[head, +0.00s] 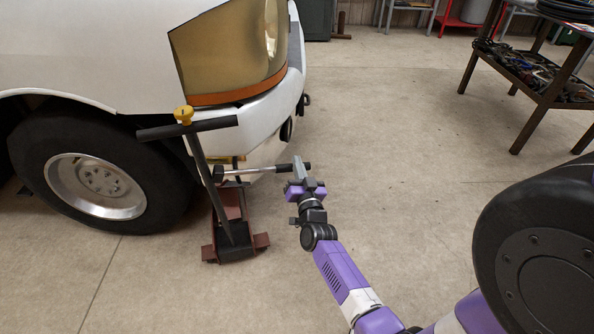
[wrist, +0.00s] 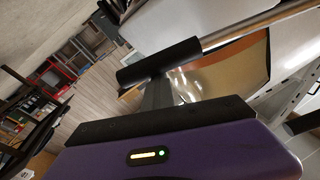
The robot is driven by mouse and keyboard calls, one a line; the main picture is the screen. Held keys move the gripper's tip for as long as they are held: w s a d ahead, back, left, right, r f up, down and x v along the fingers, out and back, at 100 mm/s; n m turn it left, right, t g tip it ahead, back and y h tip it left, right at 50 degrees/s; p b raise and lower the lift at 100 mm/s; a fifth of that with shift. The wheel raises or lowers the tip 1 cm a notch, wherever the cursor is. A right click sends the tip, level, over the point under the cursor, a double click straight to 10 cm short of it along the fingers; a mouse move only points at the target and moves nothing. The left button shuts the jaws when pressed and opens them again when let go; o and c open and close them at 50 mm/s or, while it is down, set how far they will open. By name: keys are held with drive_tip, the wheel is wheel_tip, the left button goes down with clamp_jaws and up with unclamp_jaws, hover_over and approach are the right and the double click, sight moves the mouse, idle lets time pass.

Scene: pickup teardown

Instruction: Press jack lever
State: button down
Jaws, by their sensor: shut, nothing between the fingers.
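A red-brown floor jack (head: 229,205) stands on the floor at the front corner of the white vehicle. The jack lever (head: 262,169), a thin metal bar with a black grip, sticks out nearly level to the right. The lever's black grip (wrist: 160,61) and metal rod (wrist: 250,27) also show in the wrist view. My gripper (head: 297,164) is shut and empty at the grip end, overlapping it in view. I cannot tell whether they touch.
The white vehicle (head: 90,45) with its front wheel (head: 98,180) stands close on the left. A dark metal cart (head: 535,75) with tools is at the upper right. The concrete floor (head: 400,130) between them is clear.

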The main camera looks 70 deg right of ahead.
drive_tip(key=v, duration=1)
drive_tip(key=shift+r, duration=0.15)
drive_tip(key=shift+s+d, duration=0.1)
drive_tip(key=shift+d, duration=0.05)
wheel_tip(320, 180, up, 12)
drive_tip(key=w+a+n+t+p, duration=0.1)
drive_tip(key=w+a+n+p, duration=0.1)
drive_tip(key=n+p, duration=0.5)
drive_tip(key=shift+n+y, duration=0.4)
drive_tip(key=shift+w+d, duration=0.1)
